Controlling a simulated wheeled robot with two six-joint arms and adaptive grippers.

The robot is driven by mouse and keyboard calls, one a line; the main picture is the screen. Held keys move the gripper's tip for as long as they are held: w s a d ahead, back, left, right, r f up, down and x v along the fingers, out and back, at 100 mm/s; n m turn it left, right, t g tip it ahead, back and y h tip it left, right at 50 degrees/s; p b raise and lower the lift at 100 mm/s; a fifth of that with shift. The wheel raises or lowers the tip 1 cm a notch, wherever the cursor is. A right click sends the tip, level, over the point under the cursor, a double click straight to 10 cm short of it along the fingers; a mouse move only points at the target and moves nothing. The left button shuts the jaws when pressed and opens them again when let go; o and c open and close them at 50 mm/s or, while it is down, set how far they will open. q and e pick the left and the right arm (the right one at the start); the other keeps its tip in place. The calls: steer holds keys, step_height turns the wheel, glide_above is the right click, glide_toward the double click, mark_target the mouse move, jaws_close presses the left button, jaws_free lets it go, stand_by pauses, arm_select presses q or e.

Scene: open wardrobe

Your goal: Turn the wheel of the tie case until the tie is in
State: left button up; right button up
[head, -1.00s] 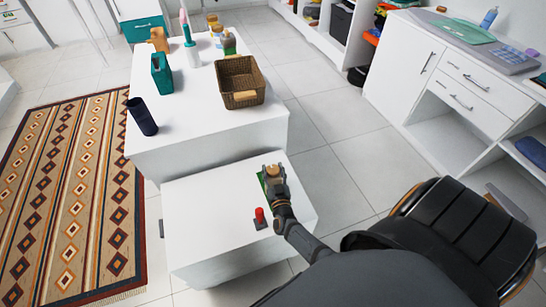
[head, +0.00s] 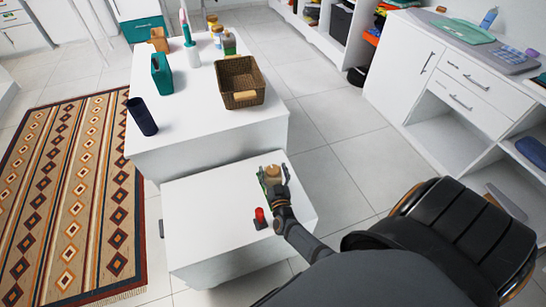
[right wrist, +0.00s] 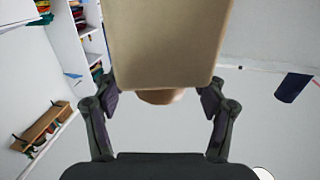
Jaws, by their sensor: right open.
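A small case with a tan wheel-like part (head: 273,171) and a green part (head: 262,182) stands on the low white block. My right gripper (head: 275,178) is at this case with its fingers spread. In the right wrist view, a large tan panel (right wrist: 165,45) fills the top middle, with a rounded brown piece (right wrist: 160,97) below it. The open right fingers (right wrist: 160,90) stand either side of the brown piece; contact is unclear. The gripper hides much of the case, and I cannot make out the tie. My left gripper is not in view.
A red-topped lever (head: 260,217) on a dark base stands left of my right wrist on the low white block (head: 200,225). The higher block behind holds a wicker basket (head: 242,97), a dark blue cylinder (head: 142,117) and a teal holder (head: 161,74).

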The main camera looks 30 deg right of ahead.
steer(key=v, duration=1.2)
steer(key=shift+d, duration=0.1)
